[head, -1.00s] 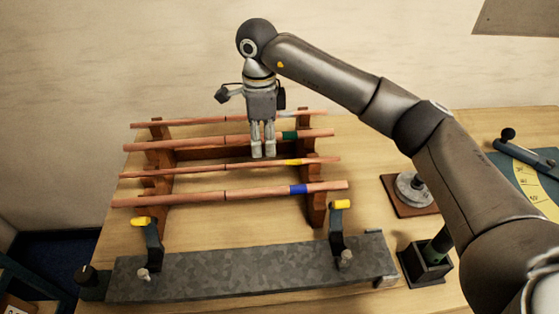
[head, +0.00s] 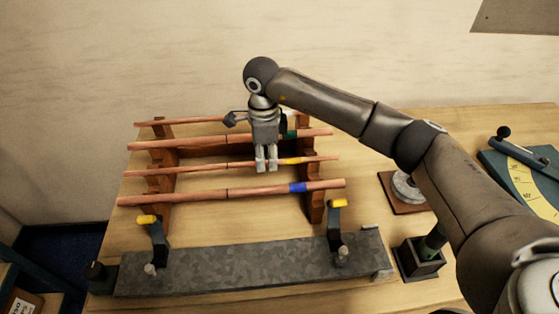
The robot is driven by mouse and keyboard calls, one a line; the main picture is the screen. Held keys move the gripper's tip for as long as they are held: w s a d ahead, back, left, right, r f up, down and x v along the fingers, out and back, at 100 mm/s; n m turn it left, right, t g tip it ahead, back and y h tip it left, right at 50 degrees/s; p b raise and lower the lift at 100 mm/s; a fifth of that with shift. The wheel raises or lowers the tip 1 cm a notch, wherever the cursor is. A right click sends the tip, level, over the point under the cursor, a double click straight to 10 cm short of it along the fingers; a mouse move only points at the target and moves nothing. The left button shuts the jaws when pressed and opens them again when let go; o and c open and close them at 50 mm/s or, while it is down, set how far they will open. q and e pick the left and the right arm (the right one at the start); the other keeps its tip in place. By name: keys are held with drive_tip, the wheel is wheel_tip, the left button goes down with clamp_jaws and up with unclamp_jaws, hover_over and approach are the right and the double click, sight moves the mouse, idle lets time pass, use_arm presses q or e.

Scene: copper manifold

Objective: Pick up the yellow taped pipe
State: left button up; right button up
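The yellow taped pipe (head: 205,167) is a thin copper pipe lying across the wooden rack, third from the back. Its yellow tape band (head: 290,161) is right of the middle. My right gripper (head: 266,169) comes down from above, just left of the tape. Its fingertips overlap the pipe in the head view and hide a short stretch of it. Whether the fingers are around the pipe, touching it or above it cannot be told, nor whether they are closed. My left gripper is out of view.
A blue taped pipe (head: 260,192) lies in front and a green taped pipe (head: 210,142) behind, with another pipe (head: 190,122) at the back. The wooden rack (head: 315,205) carries them. A grey metal bar (head: 250,262) with two yellow-tipped clamps stands in front.

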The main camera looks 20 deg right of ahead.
clamp_jaws()
drive_tip(key=shift+r, duration=0.1)
idle(0.3)
